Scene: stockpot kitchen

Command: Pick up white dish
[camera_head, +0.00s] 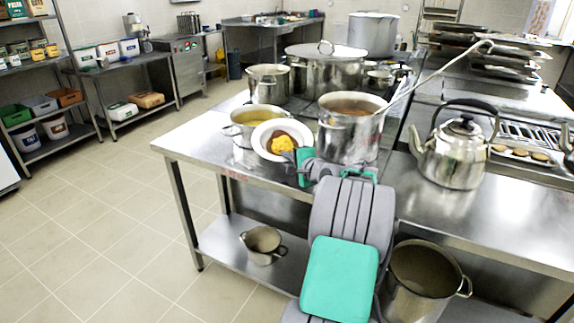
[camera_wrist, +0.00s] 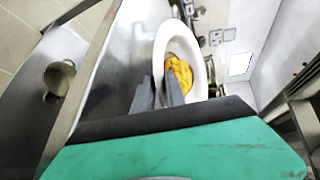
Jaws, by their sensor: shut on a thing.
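The white dish (camera_head: 264,147) is a round white plate with yellow and brown food on it. In the head view it is tilted, its face turned toward the camera, at the front left of the steel table, in front of a small pot. My gripper (camera_head: 303,163) is at its lower right rim. In the wrist view the dish (camera_wrist: 178,35) stands steeply, and the dark fingers of my gripper (camera_wrist: 160,90) are shut on its rim. The yellow food (camera_wrist: 180,73) shows between and beyond the fingers. Whether the dish touches the table is hard to tell.
A pot with yellow liquid (camera_head: 238,132) stands just behind the dish. A tall pot with a ladle (camera_head: 347,140) is close on the right, with a kettle (camera_head: 452,160) farther right. The steel table (camera_head: 193,137) has free room at its left corner.

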